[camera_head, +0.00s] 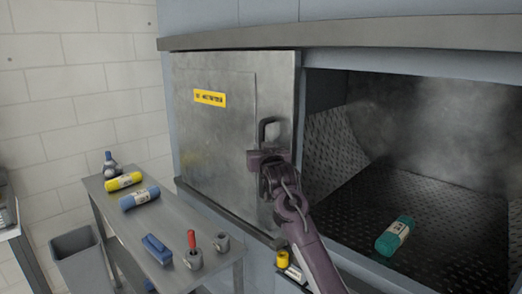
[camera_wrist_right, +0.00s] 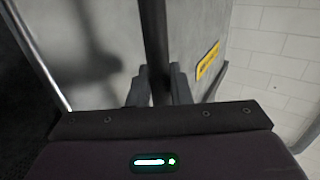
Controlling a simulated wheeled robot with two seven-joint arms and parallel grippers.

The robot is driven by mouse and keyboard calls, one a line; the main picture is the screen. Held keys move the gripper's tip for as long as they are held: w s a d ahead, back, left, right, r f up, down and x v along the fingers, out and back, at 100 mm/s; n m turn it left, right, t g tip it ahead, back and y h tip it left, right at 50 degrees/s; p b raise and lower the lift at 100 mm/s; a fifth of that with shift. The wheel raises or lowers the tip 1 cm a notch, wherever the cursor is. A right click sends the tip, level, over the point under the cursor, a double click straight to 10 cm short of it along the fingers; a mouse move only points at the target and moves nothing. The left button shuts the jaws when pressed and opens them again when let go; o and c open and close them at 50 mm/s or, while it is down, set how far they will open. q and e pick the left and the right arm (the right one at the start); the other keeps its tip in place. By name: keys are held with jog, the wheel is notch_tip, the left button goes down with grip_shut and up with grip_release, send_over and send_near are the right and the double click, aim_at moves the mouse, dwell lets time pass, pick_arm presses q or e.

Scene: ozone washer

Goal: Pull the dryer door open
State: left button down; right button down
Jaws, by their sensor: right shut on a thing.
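The dryer door (camera_head: 215,110) is a grey metal panel with a yellow label at the left of the dryer. It also shows in the right wrist view (camera_wrist_right: 202,35), with the yellow label to the right. Its dark handle (camera_head: 262,128) is an upright bar near the door's right edge. My right gripper (camera_head: 264,160) is at the handle. In the right wrist view its fingers (camera_wrist_right: 158,88) are shut around the dark upright bar (camera_wrist_right: 154,40). The lower part of the handle is hidden by the gripper. My left gripper is not in view.
Right of the door is an open, hazy dark chamber with a green rolled cloth (camera_head: 395,235) on its floor (camera_head: 430,262). A metal side table (camera_head: 185,225) at left holds rolled cloths, a bottle and tools. A grey bin (camera_head: 80,262) stands beside it.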

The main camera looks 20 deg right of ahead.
jog(key=c, duration=1.4)
grip_release()
jog(key=shift+s, duration=0.1)
jog(key=s+b, duration=0.1)
jog(key=s, duration=0.1)
jog(key=s+a+b, duration=0.1)
jog(key=s, duration=0.2)
jog(key=s+b, duration=0.1)
jog(key=s, duration=0.1)
jog(key=shift+s+a, duration=0.25)
jog(key=shift+s, duration=0.1)
